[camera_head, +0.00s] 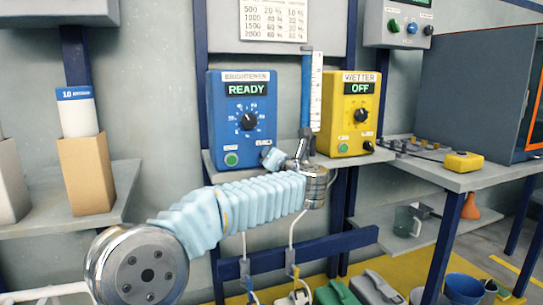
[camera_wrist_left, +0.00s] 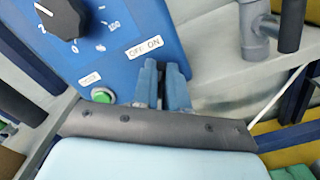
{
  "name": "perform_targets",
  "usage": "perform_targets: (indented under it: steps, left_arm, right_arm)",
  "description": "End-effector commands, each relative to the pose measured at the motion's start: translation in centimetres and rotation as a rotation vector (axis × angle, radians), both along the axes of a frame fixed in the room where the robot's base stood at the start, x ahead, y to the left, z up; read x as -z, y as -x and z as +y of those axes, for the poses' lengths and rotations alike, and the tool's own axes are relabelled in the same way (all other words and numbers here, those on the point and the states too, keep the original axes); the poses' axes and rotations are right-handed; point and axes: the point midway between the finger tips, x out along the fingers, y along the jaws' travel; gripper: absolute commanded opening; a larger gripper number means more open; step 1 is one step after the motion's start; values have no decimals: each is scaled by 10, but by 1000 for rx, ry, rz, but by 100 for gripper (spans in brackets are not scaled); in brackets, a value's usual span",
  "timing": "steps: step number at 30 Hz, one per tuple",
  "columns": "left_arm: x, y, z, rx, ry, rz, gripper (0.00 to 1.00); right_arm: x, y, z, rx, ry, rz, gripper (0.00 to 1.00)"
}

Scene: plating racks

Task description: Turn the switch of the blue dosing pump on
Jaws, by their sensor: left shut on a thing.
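The blue dosing pump (camera_head: 218,105), labelled BRIGHTENER, stands on a grey shelf. Its display (camera_head: 248,88) reads READY in green. It has a black dial (camera_head: 248,121) and a green button (camera_head: 231,159). My left gripper (camera_head: 278,158) is at its lower right corner. In the left wrist view, the fingers (camera_wrist_left: 162,75) are closed together just below the OFF/ON label (camera_wrist_left: 145,47) on the pump's blue face (camera_wrist_left: 120,72). The switch is hidden between the fingers, so its position cannot be seen. My right gripper is not in view.
A yellow WETTER pump (camera_head: 345,105), reading OFF, stands to the right. A blue post with a white scale (camera_head: 316,90) rises between the pumps. A tan block with a white bottle (camera_head: 77,115) stands on the left shelf. Canisters (camera_head: 340,292) stand below.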

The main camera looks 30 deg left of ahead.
Motion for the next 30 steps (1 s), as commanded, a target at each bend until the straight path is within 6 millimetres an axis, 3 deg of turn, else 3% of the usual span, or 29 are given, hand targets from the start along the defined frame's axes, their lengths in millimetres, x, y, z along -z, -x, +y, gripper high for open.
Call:
perform_targets:
  steps: [8,9,14,23,30]
  left_arm:
    - [2,0,-1,1,-1,4,0]
    - [2,0,-1,1,-1,4,14]
    - [1,0,-1,0,-1,3,38]
    - [0,1,-1,1,0,1,38]
    - [1,24,-30,5,-2,0,38]
  right_arm:
    - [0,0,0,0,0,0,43]
    - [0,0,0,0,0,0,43]
    - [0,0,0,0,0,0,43]
    - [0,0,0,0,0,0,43]
    - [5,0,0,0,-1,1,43]
